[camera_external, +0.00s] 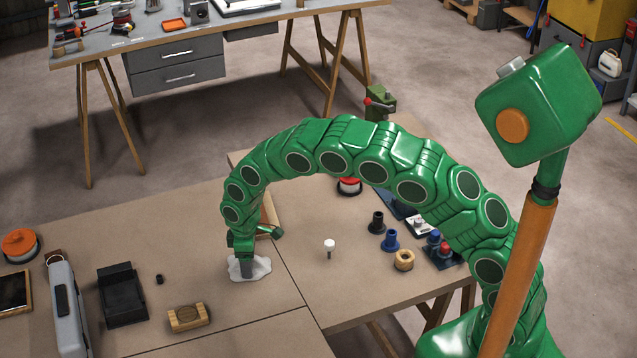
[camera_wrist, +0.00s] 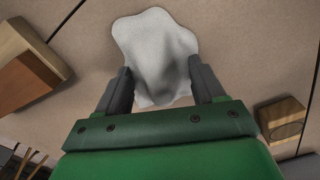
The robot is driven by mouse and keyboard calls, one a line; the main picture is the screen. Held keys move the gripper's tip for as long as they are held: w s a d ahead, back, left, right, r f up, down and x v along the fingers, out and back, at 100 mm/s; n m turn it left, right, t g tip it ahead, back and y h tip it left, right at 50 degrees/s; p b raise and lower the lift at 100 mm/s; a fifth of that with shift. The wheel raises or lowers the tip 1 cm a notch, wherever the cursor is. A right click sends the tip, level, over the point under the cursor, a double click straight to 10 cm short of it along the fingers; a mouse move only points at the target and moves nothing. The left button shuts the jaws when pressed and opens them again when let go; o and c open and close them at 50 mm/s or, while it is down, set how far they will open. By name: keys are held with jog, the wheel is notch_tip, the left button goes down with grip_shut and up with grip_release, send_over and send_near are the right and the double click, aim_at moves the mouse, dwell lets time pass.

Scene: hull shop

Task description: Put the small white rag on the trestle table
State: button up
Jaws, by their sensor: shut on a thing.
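The small white rag (camera_external: 262,267) lies flat or nearly so on the brown worktop (camera_external: 200,250) in the external view. My gripper (camera_external: 247,272) points down at the rag and is shut on it. In the wrist view the rag (camera_wrist: 153,42) spreads beyond the two dark fingers of my gripper (camera_wrist: 158,80), with a fold between them. Whether the rag is lifted at all is hard to tell. A table on wooden trestle legs (camera_external: 180,42), with grey drawers, stands at the back. The near worktop also has wooden legs on its right.
Near the rag stand a white-topped peg (camera_external: 329,244), a wooden block (camera_external: 188,318) and a black holder (camera_external: 122,294). Black and blue pieces (camera_external: 390,240) and a wooden ring (camera_external: 403,260) are to the right. The back table bears tools and an orange tray (camera_external: 174,24). Floor separates the tables.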

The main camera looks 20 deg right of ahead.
jog(key=shift+f, duration=0.15)
jog(key=o, duration=1)
notch_tip(320, 180, up, 12)
jog(key=shift+r, duration=0.15)
dwell(0.4)
